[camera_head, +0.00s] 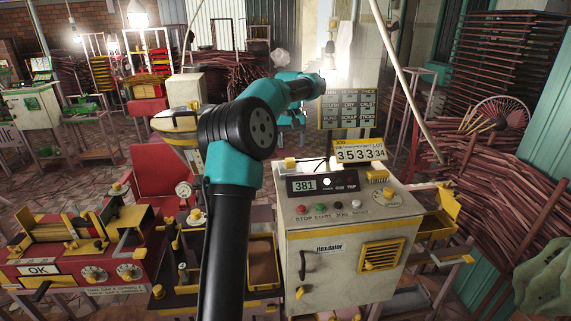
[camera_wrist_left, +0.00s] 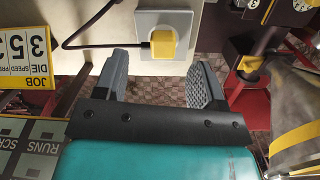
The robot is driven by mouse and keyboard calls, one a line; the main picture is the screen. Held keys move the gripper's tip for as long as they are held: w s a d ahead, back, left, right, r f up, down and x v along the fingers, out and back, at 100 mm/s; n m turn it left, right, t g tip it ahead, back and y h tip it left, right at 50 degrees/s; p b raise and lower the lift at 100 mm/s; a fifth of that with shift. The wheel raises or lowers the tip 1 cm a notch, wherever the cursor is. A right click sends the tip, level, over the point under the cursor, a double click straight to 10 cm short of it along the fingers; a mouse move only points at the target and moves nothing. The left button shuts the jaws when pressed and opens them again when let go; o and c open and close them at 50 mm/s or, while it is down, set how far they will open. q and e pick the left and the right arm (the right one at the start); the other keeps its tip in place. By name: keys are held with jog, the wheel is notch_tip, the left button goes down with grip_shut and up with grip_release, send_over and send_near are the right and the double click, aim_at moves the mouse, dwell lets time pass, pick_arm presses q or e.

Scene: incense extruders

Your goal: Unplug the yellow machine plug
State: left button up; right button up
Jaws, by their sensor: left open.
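In the head view the yellow plug (camera_head: 290,163) shows small at the back left top edge of the cream machine (camera_head: 345,225). My left gripper (camera_wrist_left: 160,68) is open, its two grey fingers spread to either side below the plug in the wrist picture, with nothing between them. In the head view my left arm hides much of the middle. My right gripper is in neither view.
A yellow-framed job sign (camera_head: 360,150) stands behind the cream machine. A red machine (camera_head: 80,255) with dials is at the left, and a tray (camera_head: 263,259) lies beside the cream machine. Bundles of dark red sticks (camera_head: 500,170) fill the right side.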

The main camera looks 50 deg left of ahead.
aim_at(290, 159)
pick_arm(q)
jog(key=shift+w+a+r+n+y, duration=0.2)
jog(key=shift+w+a+n+y, duration=0.15)
jog(key=shift+n, duration=0.2)
jog(key=shift+w+a+r+n+y, duration=0.15)
jog(key=shift+a+n+y, duration=0.1)
jog(key=shift+a+n, duration=0.25)
jog(key=shift+s+d+f, duration=0.1)
jog(key=shift+f, duration=0.05)
jog(key=shift+f, duration=4.4)
grip_shut()
jog(key=shift+r, duration=0.1)
jog(key=shift+r, duration=0.1)
jog(key=shift+r, duration=2.85)
